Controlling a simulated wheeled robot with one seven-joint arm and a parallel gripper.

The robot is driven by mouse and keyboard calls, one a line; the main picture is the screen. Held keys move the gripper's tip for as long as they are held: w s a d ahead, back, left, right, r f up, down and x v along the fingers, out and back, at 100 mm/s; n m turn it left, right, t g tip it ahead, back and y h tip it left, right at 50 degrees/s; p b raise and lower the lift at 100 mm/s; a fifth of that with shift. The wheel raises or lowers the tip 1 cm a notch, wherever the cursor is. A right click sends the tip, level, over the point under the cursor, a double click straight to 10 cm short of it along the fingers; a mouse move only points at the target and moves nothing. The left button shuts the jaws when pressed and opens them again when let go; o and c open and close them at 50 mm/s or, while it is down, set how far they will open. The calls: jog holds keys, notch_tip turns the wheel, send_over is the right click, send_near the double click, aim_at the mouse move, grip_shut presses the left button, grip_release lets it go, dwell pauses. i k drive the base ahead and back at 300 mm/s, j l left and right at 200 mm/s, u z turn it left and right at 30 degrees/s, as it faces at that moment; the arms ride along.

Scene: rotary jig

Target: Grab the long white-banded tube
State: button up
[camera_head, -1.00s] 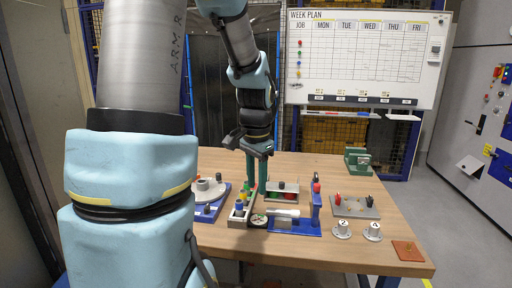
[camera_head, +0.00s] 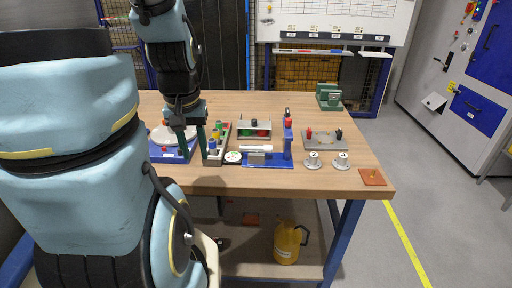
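My gripper (camera_head: 196,157) points down over the left part of the wooden table, its two green fingers apart. I see nothing clearly held between them. The fingers are in front of the round grey-white jig (camera_head: 165,135) on its blue base and left of a rack (camera_head: 225,153) of small coloured pieces, some green, blue and yellow. A pale, long cylinder (camera_head: 257,149) lies on a blue fixture (camera_head: 270,162) right of the rack. I cannot make out a white band on any tube at this size.
A grey tray (camera_head: 254,123) with red and green pieces stands behind the blue fixture. A grey plate (camera_head: 324,140), two white round parts (camera_head: 312,160), a brown square (camera_head: 372,177) and a green device (camera_head: 328,96) are to the right. The table's back is mostly clear.

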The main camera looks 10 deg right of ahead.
aim_at(243, 148)
jog(key=u, duration=0.5)
jog(key=l+u, duration=0.2)
jog(key=u, duration=0.2)
jog(key=k+l+u, duration=0.15)
jog(key=u, duration=0.3)
jog(key=k+l+u, duration=0.1)
jog(key=u, duration=0.3)
jog(key=k+l+u, duration=0.15)
jog(key=u, duration=0.3)
jog(key=k+l+u, duration=0.15)
jog(key=u, duration=0.25)
jog(key=k+u, duration=0.2)
jog(key=k, duration=0.3)
jog(key=k+u, duration=0.2)
jog(key=k, duration=0.25)
jog(key=k+j+u, duration=0.15)
jog(key=k, duration=0.35)
jog(key=k+j+u, duration=0.2)
jog(key=k, duration=0.25)
jog(key=k+j, duration=0.15)
jog(key=k, duration=0.3)
